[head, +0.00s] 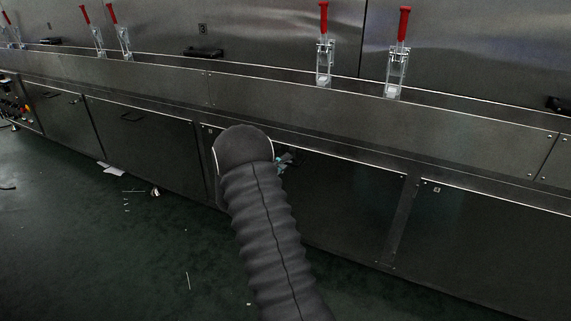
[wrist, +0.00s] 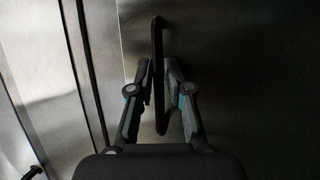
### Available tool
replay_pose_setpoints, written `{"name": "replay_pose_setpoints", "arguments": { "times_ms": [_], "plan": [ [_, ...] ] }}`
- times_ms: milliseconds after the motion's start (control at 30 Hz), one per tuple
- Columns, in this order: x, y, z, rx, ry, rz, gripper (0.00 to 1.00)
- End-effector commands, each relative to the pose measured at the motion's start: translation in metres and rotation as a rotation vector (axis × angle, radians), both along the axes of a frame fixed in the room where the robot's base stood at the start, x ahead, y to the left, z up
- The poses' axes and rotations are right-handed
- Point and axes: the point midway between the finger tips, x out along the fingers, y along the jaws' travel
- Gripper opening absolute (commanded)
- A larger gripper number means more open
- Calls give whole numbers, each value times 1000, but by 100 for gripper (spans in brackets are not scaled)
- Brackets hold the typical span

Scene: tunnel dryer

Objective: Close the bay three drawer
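The drawer front that my arm reaches is a dark metal panel (head: 345,205), low on the dryer and right of my arm in the head view. I cannot tell how far it stands out from its frame. The panel also fills the right of the wrist view (wrist: 250,80). A dark bar handle (wrist: 160,40) lies between the two fingers of my gripper (wrist: 158,68). The fingers are drawn in close on both sides of the bar and look shut on it. In the head view my arm hides most of the gripper and the handle.
Other closed-looking fronts (head: 145,135) run along the dryer to the left, and another panel (head: 490,240) lies to the right. Red-handled clamps (head: 397,60) stand on the ledge above. The green floor (head: 110,240) is mostly open, with paper scraps (head: 112,169).

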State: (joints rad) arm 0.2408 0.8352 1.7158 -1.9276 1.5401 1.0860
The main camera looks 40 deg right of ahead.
Motion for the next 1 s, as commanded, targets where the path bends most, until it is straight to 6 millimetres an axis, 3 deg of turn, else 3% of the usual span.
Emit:
{"name": "replay_pose_setpoints", "arguments": {
  "times_ms": [333, 467, 1000],
  "plan": [
    [-1, 0, 1, -2, -1, -3, 20],
    [0, 8, -1, -2, 0, 0, 20],
    [-7, 101, -17, -1, 0, 0, 20]
  ]
}}
